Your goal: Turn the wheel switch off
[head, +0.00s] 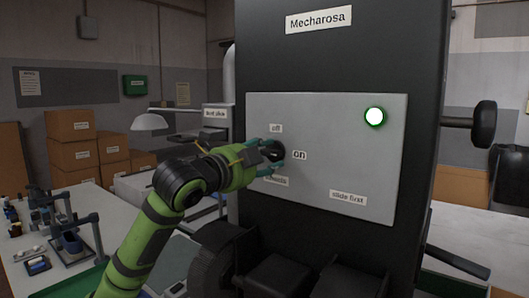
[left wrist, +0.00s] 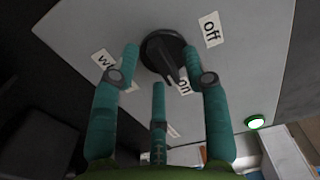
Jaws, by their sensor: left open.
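The wheel switch is a dark round knob (head: 278,152) on a light grey panel (head: 330,110), partly hidden by my left gripper in the head view. In the left wrist view the knob (left wrist: 165,52) shows its raised pointer aimed toward the "on" label. The "off" label (head: 276,128) is above the knob and the "on" label (head: 299,155) is to its right. My left gripper (head: 267,157) is at the knob, with its teal fingers open and spread around it; I cannot tell whether they touch it. My right gripper is not in view.
A lit green-rimmed lamp (head: 374,117) is at the panel's upper right. A "slide first" label (head: 348,197) is below. The black machine housing (head: 350,60) surrounds the panel. Dark blocky parts (head: 275,275) stick out beneath it. A white worktable (head: 40,272) is at left.

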